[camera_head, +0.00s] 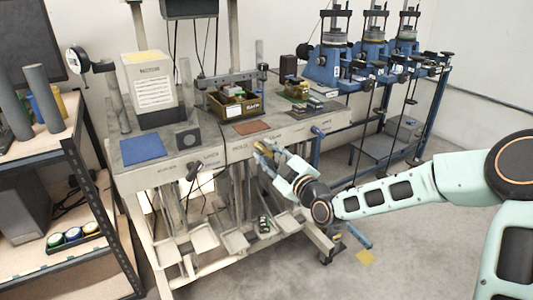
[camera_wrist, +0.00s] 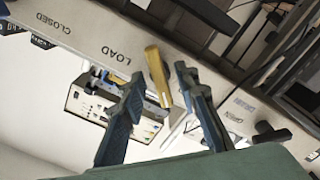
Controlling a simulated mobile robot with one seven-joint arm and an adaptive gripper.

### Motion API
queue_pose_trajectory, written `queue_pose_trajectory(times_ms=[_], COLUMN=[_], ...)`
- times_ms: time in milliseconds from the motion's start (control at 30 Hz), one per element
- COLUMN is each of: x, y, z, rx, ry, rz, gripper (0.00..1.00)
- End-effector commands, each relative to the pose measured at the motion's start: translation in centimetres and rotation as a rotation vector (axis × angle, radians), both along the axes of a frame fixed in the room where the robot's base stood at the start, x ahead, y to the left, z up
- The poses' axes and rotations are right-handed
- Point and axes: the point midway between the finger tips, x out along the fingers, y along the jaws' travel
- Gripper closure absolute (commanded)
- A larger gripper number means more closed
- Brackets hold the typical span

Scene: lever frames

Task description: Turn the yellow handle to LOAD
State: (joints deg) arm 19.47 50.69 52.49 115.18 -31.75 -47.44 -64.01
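The yellow handle (camera_wrist: 156,68) shows in the wrist view on the pale bench edge, close to the word LOAD (camera_wrist: 115,55). The word CLOSED (camera_wrist: 53,22) is farther left, and OPEN (camera_wrist: 233,117) is to the right. My gripper (camera_wrist: 159,80) is open, with one dark blue finger on each side of the handle and visible gaps between. I cannot tell whether either finger touches it. In the head view, my gripper (camera_head: 267,152) is at the bench's front edge, where a small yellow part of the handle (camera_head: 259,146) shows, mostly hidden by the fingers.
The bench (camera_head: 225,150) carries a blue mat (camera_head: 142,149), a brown mat (camera_head: 251,127) and a parts bin (camera_head: 235,102). Pedals (camera_head: 236,241) hang below its front. Blue presses (camera_head: 328,62) stand at the right back. Floor is open in front.

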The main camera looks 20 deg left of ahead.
Motion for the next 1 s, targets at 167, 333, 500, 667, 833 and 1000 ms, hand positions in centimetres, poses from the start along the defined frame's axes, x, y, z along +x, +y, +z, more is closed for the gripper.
queue_pose_trajectory(times_ms=[167, 333, 500, 667, 833, 1000], x=[-0.01, -0.02, -0.02, -0.01, -0.01, -0.01], y=[0.01, -0.01, -0.02, -0.03, -0.03, 0.00], z=[0.00, 0.01, 0.00, -0.01, -0.04, -0.02], rx=[0.000, 0.000, 0.000, 0.005, 0.035, 0.099], ry=[0.000, 0.000, 0.000, 0.006, 0.041, 0.115], rz=[0.000, 0.000, 0.000, 0.000, 0.000, 0.001], gripper=[0.71, 0.89, 1.00, 1.00, 1.00, 1.00])
